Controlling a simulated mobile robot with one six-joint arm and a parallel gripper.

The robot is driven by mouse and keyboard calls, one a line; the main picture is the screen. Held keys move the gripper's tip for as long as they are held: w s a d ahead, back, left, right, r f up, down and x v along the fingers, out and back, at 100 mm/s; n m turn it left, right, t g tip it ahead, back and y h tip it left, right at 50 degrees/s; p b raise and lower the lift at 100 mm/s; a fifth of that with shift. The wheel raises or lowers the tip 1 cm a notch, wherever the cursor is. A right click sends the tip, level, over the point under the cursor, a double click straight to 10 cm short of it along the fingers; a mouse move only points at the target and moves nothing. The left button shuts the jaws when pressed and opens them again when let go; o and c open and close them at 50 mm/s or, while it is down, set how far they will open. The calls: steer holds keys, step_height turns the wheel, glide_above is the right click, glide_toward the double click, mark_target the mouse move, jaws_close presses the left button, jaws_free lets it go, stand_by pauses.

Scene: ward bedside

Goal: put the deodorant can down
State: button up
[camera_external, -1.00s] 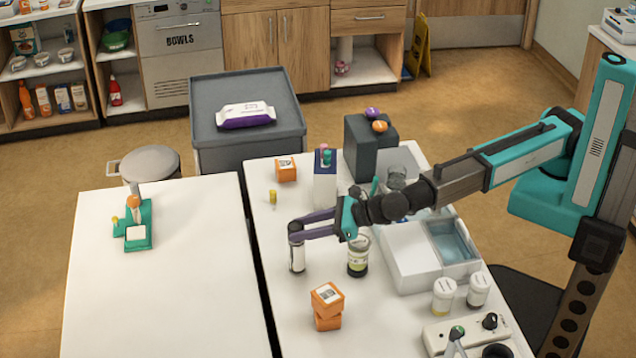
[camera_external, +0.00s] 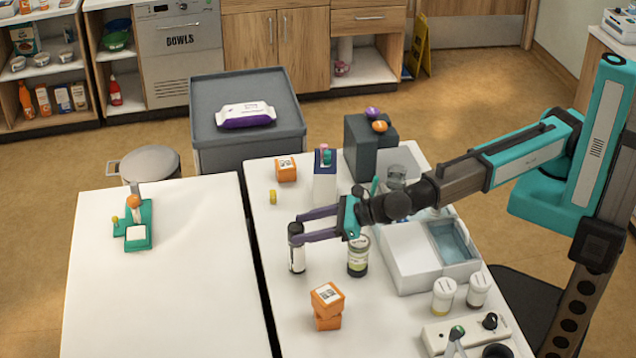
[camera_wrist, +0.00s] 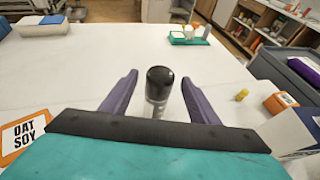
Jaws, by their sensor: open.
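The deodorant can (camera_external: 297,256) is a slim silver-white cylinder with a black cap. It stands upright on the right-hand white table, close to its left edge. In the wrist view the can (camera_wrist: 158,90) stands between my two purple fingers, with a visible gap on each side. My gripper (camera_external: 306,226) is open around the upper part of the can; it also shows in the wrist view (camera_wrist: 158,96). The can's lower part is hidden in the wrist view by my gripper's dark edge.
A jar (camera_external: 358,256) stands close right of the can. Orange boxes (camera_external: 327,305) are stacked in front. Behind are an orange box (camera_external: 286,169), a small yellow item (camera_external: 273,197) and a dark-blue-and-white box (camera_external: 325,180). A gap separates the left table (camera_external: 165,300), which is mostly bare.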

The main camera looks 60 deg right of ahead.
steer(key=b+v, duration=0.2)
steer(key=v, duration=0.9)
steer(key=shift+s, duration=0.15)
steer(key=shift+d, duration=0.15)
stand_by(0.4)
